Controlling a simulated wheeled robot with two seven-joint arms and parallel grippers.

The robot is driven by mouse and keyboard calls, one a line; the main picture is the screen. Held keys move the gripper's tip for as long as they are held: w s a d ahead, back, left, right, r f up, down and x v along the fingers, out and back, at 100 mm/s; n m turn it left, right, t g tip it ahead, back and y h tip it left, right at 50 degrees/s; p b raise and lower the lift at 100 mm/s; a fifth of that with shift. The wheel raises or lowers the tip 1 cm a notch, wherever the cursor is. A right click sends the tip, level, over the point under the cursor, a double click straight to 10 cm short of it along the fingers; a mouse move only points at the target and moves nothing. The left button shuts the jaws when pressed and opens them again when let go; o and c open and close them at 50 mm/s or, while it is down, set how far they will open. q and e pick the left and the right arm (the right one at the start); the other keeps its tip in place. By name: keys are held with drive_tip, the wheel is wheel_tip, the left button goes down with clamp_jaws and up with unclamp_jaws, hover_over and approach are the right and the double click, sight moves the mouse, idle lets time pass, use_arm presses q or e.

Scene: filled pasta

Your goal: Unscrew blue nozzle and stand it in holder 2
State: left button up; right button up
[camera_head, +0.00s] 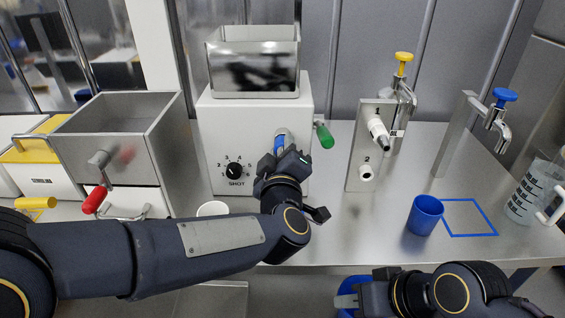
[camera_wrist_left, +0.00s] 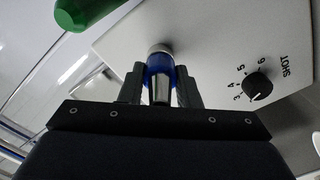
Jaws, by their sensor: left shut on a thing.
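The blue nozzle (camera_head: 279,144) is on the front of the white dosing machine (camera_head: 215,125), at its metal outlet. In the left wrist view the nozzle (camera_wrist_left: 160,78) shows a blue band and a metal tip, with its upper end against the metal collar. My left gripper (camera_head: 281,160) is shut on the nozzle, one finger on each side (camera_wrist_left: 160,86). The holder plate (camera_head: 358,150) stands to the right; a white-and-metal nozzle (camera_head: 379,131) sits at place 1. Holder 2 (camera_head: 366,173) shows a white fitting and looks empty. My right gripper (camera_head: 350,300) is low at the front edge; its fingers are unclear.
A green-handled lever (camera_head: 324,135) sticks out right of the outlet. A blue cup (camera_head: 424,214) stands beside a blue outlined square (camera_head: 468,218). A white cup (camera_head: 212,209) is partly behind my left arm. Taps with yellow (camera_head: 404,57) and blue (camera_head: 505,95) knobs stand right.

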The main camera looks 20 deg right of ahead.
use_arm(q)
drive_tip(key=n+b, duration=0.6)
drive_tip(key=shift+f, duration=0.35)
drive_tip(key=shift+r+n, duration=0.15)
drive_tip(key=shift+n, duration=0.45)
drive_tip(key=shift+r, duration=0.2)
